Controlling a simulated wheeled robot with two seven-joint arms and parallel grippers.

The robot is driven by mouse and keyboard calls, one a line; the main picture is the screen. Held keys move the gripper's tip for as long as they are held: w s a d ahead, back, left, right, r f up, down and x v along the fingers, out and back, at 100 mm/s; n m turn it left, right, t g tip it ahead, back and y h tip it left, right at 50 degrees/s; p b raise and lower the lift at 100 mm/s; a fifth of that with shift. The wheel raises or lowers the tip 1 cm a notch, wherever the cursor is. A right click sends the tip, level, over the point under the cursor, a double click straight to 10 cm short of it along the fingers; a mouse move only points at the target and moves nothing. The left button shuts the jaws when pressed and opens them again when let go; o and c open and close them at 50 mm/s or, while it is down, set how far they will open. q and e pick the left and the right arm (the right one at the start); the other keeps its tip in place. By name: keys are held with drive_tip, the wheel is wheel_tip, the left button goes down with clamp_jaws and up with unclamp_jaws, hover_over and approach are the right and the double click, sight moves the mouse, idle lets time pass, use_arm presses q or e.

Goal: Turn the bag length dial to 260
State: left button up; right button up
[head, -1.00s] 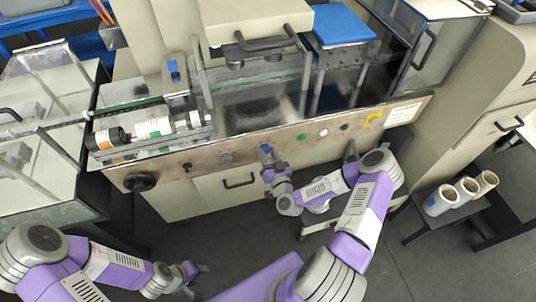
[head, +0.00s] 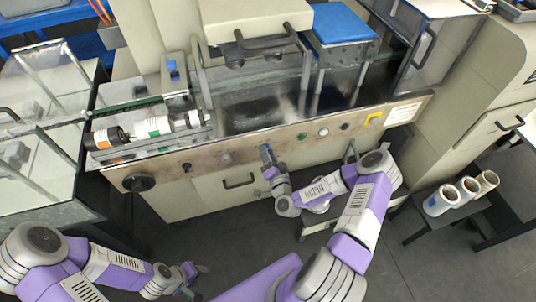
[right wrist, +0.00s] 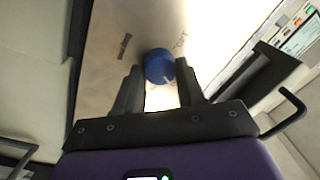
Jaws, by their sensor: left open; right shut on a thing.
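The blue round dial (right wrist: 158,66) is on the metal front panel in the right wrist view. A pale mark shows on its lower right part. The printed marks beside it are too small and tilted to read. My right gripper (right wrist: 158,78) has a finger on each side of the dial and is shut on it. In the head view the right gripper (head: 267,152) is at the panel's lower middle and mostly hides the dial. My left gripper (head: 194,272) is open and empty, low over the floor, well away from the panel.
The panel (head: 225,170) also carries a green button (head: 301,136), a white button (head: 323,132), a yellow part (head: 373,119) and a black hand knob (head: 138,182). White rolls (head: 441,200) stand on a stand at the right.

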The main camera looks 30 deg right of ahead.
idle(0.4)
drive_tip(key=o, duration=1)
drive_tip(key=shift+o, duration=0.2)
drive_tip(key=shift+s, duration=0.1)
drive_tip(key=p+v, duration=0.1)
drive_tip(key=v, duration=0.6)
drive_tip(key=shift+s, duration=0.2)
